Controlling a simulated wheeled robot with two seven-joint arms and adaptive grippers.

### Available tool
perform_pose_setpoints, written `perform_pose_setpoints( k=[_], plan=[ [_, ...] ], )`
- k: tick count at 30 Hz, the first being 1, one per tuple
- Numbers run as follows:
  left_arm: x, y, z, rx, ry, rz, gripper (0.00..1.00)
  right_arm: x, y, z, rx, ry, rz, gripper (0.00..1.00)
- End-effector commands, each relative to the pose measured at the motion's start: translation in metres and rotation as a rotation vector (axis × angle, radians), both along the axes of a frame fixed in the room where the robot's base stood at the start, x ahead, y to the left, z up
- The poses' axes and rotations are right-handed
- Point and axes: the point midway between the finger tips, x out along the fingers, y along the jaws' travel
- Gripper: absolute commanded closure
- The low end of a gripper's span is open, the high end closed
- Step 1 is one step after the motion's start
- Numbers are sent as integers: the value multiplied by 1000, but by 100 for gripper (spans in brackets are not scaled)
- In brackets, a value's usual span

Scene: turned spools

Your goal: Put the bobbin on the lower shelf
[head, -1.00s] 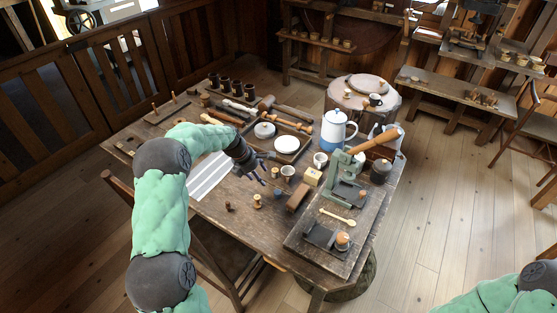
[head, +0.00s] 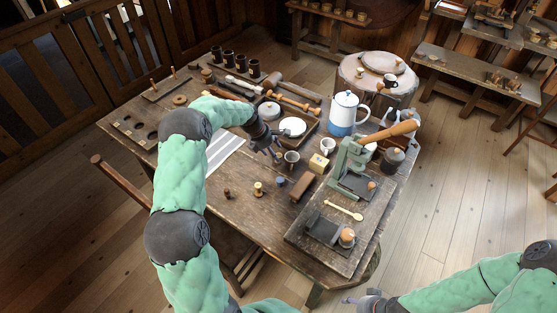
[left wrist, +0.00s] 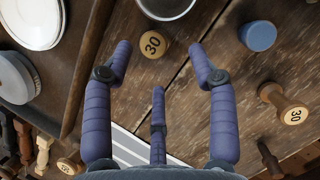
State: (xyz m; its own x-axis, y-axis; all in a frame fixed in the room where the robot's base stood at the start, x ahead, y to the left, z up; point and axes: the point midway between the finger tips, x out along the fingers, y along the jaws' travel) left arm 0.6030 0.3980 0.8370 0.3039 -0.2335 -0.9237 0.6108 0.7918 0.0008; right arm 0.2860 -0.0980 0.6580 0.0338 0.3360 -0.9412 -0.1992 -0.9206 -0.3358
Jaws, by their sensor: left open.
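My left gripper (head: 275,153) is open over the workbench, by a metal cup (head: 291,160). A low wooden shelf (head: 475,73) at the back right carries small turned pieces. My right gripper (head: 368,299) is at the bottom edge, its fingers partly visible.
A blue cylinder (head: 280,181), a dark peg (head: 227,194) and a brown block (head: 302,188) stand nearby. A green press (head: 350,165) and a white-blue pot (head: 344,112) are to the right. A tray (head: 310,130) holds plates. Open floor (head: 455,160) lies right of the bench.

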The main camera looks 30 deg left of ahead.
Motion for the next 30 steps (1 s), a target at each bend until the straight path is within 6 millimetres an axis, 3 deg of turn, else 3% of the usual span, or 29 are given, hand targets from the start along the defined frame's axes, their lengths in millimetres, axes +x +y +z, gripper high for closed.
perform_pose_setpoints(
  k=[9, 17, 22, 30],
  plan=[
    [20, -10, -38, -1, 2, -2, 42, 0, 0, -21, 0, 0, 0, 43],
    [22, -11, -40, 0, 0, 0, 42, 0, 0, -20, 0, 0, 0, 43],
    [22, -11, -40, -1, 1, 0, 84, 0, 0, -20, 0, 0, 0, 43],
    [22, -10, -40, -1, 1, 0, 85, 0, 0, -20, 0, 0, 0, 43]
  ],
)
